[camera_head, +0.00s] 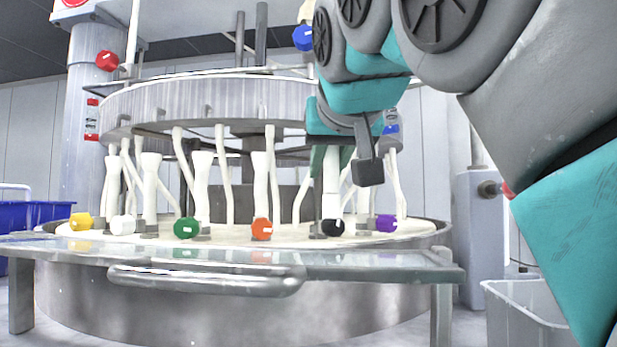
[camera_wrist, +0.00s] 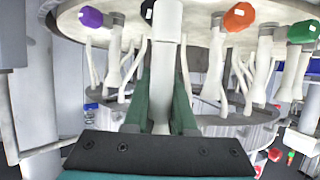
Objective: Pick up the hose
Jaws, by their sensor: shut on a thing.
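My gripper (camera_head: 332,160) is shut on a white hose (camera_head: 332,190) that stands upright above the black knob (camera_head: 333,227) on the round platen base. In the wrist view my gripper (camera_wrist: 160,95) has its two green fingers on either side of the hose (camera_wrist: 166,60). The hose runs lengthwise between the fingers, its upper part in this view joining the pale platen surface. In the head view my gripper's own links hide the top of the hose.
Several similar white hoses stand around the ring, close on both sides. Coloured knobs line the front, with orange (camera_head: 262,229) to the left and purple (camera_head: 386,223) to the right. A glass shelf with a metal handle (camera_head: 205,280) juts out in front. A grey bin (camera_head: 525,318) stands at right.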

